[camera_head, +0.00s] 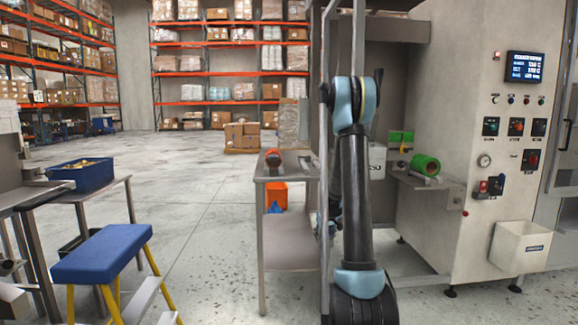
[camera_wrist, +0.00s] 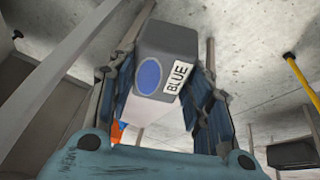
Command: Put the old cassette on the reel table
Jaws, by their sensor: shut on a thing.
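In the wrist view my gripper (camera_wrist: 165,60) is shut on a dark grey cassette (camera_wrist: 165,42) with a blue oval and a white label reading "BLUE". Its lower part is pale. The fingers press on its two sides. In the head view my arm hides the cassette and most of the gripper. A metal table (camera_head: 262,177), which may be the reel table, stands just left of my arm.
A machine (camera_head: 470,215) stands at right, with a green roll (camera_head: 425,165) on its shelf. An orange bin (camera_head: 270,195) sits under the metal table's top. A blue step stool (camera_head: 105,253) and a blue crate (camera_head: 82,175) are at left. Floor between is clear.

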